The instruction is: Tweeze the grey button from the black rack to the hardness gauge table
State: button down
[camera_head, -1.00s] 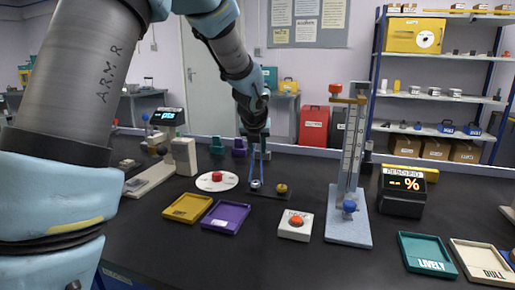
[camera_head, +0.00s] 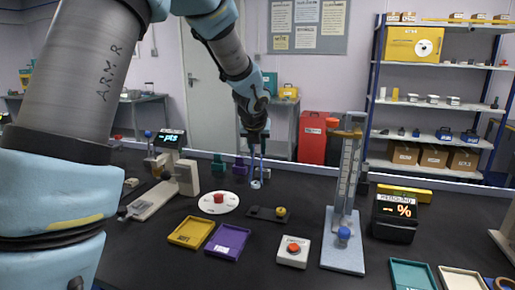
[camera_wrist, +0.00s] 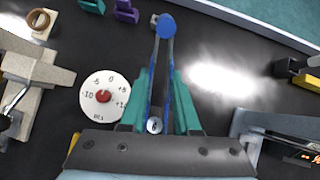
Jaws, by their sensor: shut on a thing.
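My gripper (camera_head: 256,132) is shut on blue tweezers, which hang from it. Between their lower tips is the small grey button (camera_head: 255,184), above the black rack (camera_head: 265,214) and clear of it. In the wrist view the button (camera_wrist: 154,125) shows as a small pale round between the blue prongs. An olive-yellow button (camera_head: 281,211) sits at the rack's right end. The wrist view hides the rack behind my gripper. The beige hardness gauge (camera_head: 187,180), with a "pts" display (camera_head: 172,138), stands to the left; its table is hard to make out in the head view.
A white dial with a red knob (camera_head: 218,199) lies between gauge and rack. Yellow (camera_head: 191,232) and purple (camera_head: 228,241) trays and a red-button box (camera_head: 293,251) lie in front. The tall rebound stand (camera_head: 346,190) is right. Teal and purple blocks (camera_head: 240,166) stand behind.

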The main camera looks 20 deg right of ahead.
notch_tip(320, 180, up, 4)
jog(key=p, duration=0.3)
jog(key=shift+r+p, duration=0.15)
jog(key=shift+p, duration=0.25)
